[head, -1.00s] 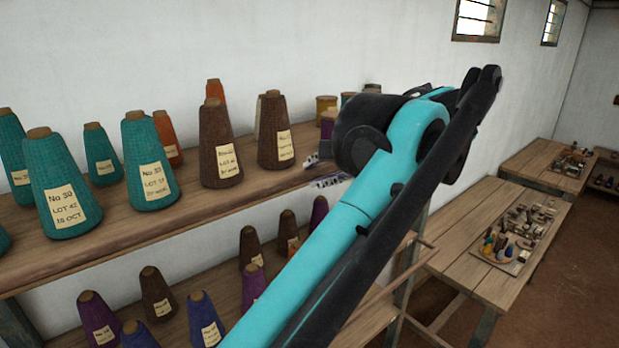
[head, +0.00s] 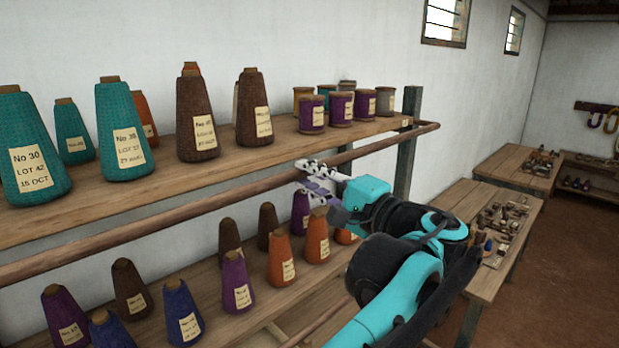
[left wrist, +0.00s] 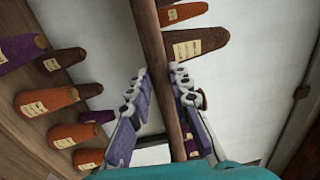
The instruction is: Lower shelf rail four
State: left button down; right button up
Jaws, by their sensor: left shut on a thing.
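A long round wooden rail (head: 380,146) runs along the front of the upper wooden shelf (head: 130,196), a little out from and below its edge. My left gripper (head: 318,183) is at the rail, below the right part of the shelf. In the left wrist view the rail (left wrist: 152,45) passes between the two purple-padded fingers of my left gripper (left wrist: 160,88), which is shut on it. The fingers hide part of the rail in the head view. My right gripper is not in view.
Teal, orange and brown yarn cones (head: 124,130) and purple spools (head: 341,107) stand on the upper shelf. More cones (head: 281,258) stand on the lower shelf, close to my gripper. A dark post (head: 408,150) is at the right end. Tables (head: 465,200) stand beyond.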

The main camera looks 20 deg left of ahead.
pick_arm(q)
jog(key=shift+s+f, duration=0.1)
jog(key=shift+f, duration=0.3)
jog(key=c, duration=1.6)
grip_release()
jog(key=shift+o, duration=1)
jog(key=shift+a, duration=0.1)
jog(key=shift+s+r, duration=0.1)
jog(key=r+v, duration=0.1)
jog(key=v, duration=1.1)
jog(key=shift+f, duration=0.45)
